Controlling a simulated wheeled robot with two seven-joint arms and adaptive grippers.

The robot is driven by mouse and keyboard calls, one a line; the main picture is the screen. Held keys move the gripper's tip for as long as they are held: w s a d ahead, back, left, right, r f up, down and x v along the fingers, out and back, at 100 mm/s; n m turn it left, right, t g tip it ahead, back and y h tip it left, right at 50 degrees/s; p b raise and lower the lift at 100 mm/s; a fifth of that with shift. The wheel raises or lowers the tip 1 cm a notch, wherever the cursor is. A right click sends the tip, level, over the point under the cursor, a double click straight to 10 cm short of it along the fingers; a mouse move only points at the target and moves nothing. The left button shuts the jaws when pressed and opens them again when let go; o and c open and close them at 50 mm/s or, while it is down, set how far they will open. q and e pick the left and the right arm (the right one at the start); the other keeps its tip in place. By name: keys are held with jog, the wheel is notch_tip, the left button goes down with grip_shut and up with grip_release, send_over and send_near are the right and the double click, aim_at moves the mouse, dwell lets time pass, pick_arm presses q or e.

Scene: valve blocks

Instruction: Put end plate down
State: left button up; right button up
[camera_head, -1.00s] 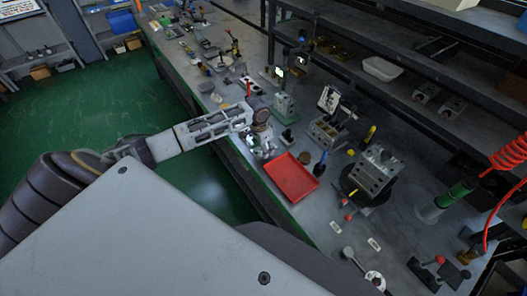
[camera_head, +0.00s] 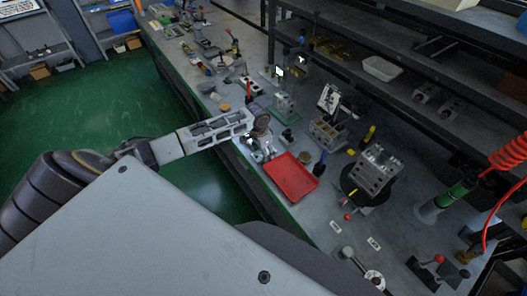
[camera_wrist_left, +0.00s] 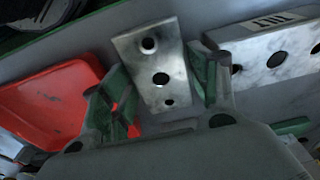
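The end plate (camera_wrist_left: 158,78) is a grey metal plate with three dark holes in a row, seen in the left wrist view. My left gripper (camera_wrist_left: 158,75) has its two green-padded fingers on either side of the plate, close against its edges. In the head view my left gripper (camera_head: 258,148) is low over the bench, just beyond the upper left corner of the red tray (camera_head: 276,180). The plate is hard to make out there. Whether it touches the bench is unclear. My right gripper is in neither view.
The red tray also shows in the left wrist view (camera_wrist_left: 45,105), left of the plate. A long metal block with holes (camera_wrist_left: 275,55) is close on the right. A valve block (camera_head: 375,172) stands on a dark round stand right of the tray. The bench front edge is near.

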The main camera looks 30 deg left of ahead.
aim_at(261, 154)
pick_arm(q)
jog(key=shift+r, duration=0.15)
notch_tip(261, 154, up, 12)
jog(key=s, duration=0.1)
jog(key=shift+a, duration=0.3)
dwell(0.4)
jog(key=shift+s, duration=0.1)
dwell(0.4)
